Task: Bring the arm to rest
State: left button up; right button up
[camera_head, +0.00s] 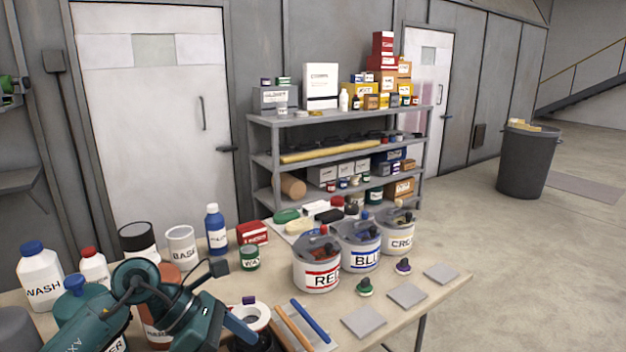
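My teal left arm comes in from the lower left, bent over the near left part of the workbench (436,291). Its dark end, my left gripper (246,343), is low at the bottom edge of the picture, beside a white roll (262,318). The fingers are not clear there, so I cannot tell whether it is open, or whether it holds anything. The arm hides parts of the bottles and jars behind it. My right arm and gripper are not in view.
Bottles and jars crowd the bench's left, including a WASH bottle (40,276). Red (317,275), blue (359,256) and cream-labelled (397,240) buckets stand mid-bench. Grey square pads (364,322) lie at right. A loaded shelf (262,160) stands behind. Open floor lies right.

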pick_arm(q)
jog(key=s+d+r+n+t+h, duration=0.4)
jog(key=d+n+h, duration=0.4)
jog(key=n+h, duration=0.3)
jog(key=a+f+n+t+y+p, duration=0.1)
jog(key=a+f+n+t+y, duration=0.5)
jog(key=n, duration=0.9)
jog(key=a+f+n+t+y, duration=0.4)
jog(key=f+n+t+y, duration=0.25)
jog(key=n, duration=0.75)
jog(key=s+a+f+n+g+y, duration=0.1)
jog(key=s+f+n+g+y, duration=0.3)
jog(key=s+f+n, duration=0.4)
notch_tip(320, 180, down, 5)
jog(key=shift+s+a+r+g+p, duration=0.15)
jog(key=shift+s+a+g+p, duration=0.15)
jog(key=shift+s+g, duration=0.6)
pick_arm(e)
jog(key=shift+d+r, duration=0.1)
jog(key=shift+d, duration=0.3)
pick_arm(q)
jog(key=shift+s, duration=0.15)
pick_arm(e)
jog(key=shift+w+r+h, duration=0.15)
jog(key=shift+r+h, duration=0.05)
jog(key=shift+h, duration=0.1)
